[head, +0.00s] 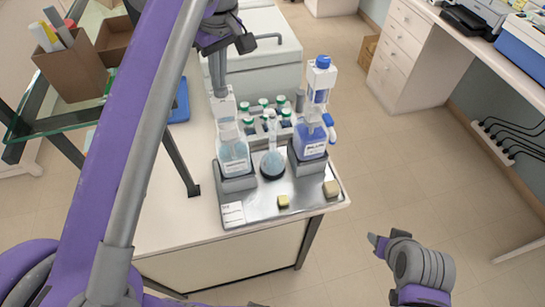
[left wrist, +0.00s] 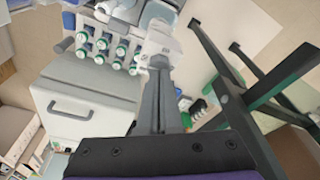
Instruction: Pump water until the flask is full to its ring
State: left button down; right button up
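The round flask (head: 272,163) stands on the metal tray between two dispenser bottles. Pale blue liquid shows in its round body; its ring is too small to make out. The left dispenser bottle (head: 234,158) holds pale liquid and has a white pump head (head: 224,106), which also shows in the left wrist view (left wrist: 160,42). My left gripper (head: 218,88) points down onto this pump head, its fingers together; the fingertips (left wrist: 160,62) seem to touch its top. My right gripper (head: 379,244) is low at the right, away from the table; its fingers are unclear.
A blue-capped dispenser bottle (head: 312,140) stands right of the flask. Several green-capped bottles (head: 264,103) stand behind. The tray (head: 262,208) bears a label and small yellowish blocks (head: 331,188). A glass shelf (head: 60,122) with boxes is at left.

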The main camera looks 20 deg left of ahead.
pick_arm(q)
jog(key=shift+w+r+p, duration=0.1)
jog(key=shift+r+p, duration=0.2)
jog(key=shift+r, duration=0.55)
jog(key=shift+w+r, duration=0.1)
jog(key=shift+r, duration=1.2)
pick_arm(e)
jog(key=shift+w+r, duration=0.75)
jog(key=shift+r, duration=0.3)
pick_arm(q)
jog(key=shift+f, duration=0.1)
pick_arm(e)
jog(key=shift+s, duration=0.1)
pick_arm(q)
jog(key=shift+f+b, duration=0.9)
jog(key=shift+f, duration=1.8)
jog(key=shift+s+r, duration=0.1)
jog(key=shift+s, duration=0.1)
pick_arm(e)
jog(key=s+f, duration=0.2)
jog(key=f, duration=0.1)
jog(key=shift+f, duration=0.15)
jog(key=shift+w, duration=0.1)
